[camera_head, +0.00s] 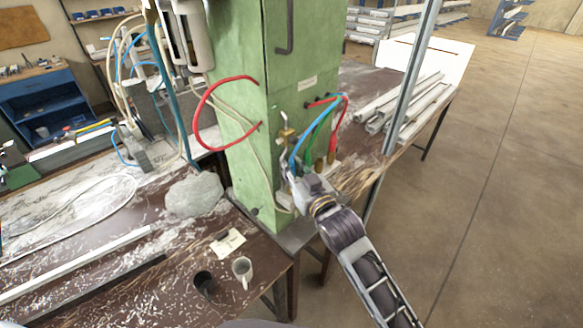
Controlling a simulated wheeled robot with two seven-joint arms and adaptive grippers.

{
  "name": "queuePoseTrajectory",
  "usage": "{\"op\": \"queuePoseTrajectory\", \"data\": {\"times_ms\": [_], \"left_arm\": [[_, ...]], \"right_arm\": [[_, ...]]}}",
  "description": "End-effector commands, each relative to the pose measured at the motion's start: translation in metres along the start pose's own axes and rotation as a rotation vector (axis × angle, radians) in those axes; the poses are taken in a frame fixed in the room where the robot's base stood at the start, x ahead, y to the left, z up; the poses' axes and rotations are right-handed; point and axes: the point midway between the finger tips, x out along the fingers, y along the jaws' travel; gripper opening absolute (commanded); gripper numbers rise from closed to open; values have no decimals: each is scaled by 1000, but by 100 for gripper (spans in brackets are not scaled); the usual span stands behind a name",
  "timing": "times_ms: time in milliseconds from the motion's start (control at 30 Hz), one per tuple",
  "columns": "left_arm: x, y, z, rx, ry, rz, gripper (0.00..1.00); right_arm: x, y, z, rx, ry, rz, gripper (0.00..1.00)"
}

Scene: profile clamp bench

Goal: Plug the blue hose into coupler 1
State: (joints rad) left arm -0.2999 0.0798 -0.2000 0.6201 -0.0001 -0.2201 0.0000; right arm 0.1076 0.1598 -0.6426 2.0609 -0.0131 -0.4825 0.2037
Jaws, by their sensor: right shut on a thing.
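The blue hose (308,126) arcs from the side of the green machine column down to my right gripper (290,172). My right gripper is shut on the blue hose near its lower end, close to the column's right face. The hose tip is hidden by the fingers. Small brass-coloured fittings (319,164) stand low beside the column, just right of the gripper. Coupler numbers are too small to read, so I cannot tell which is coupler 1. My left gripper is not in view.
A green hose (318,133) and a red hose (338,117) hang close to the blue one. The green column (247,110) stands left of the gripper. Metal profiles (405,105) lie behind.

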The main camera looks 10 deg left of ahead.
Motion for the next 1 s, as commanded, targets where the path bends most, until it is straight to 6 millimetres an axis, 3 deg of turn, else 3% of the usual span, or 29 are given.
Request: {"op": "queuePoseTrajectory", "data": {"times_ms": [1000], "left_arm": [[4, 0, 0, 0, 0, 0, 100]], "right_arm": [[0, 0, 10, 0, -4, 0, 0]]}}
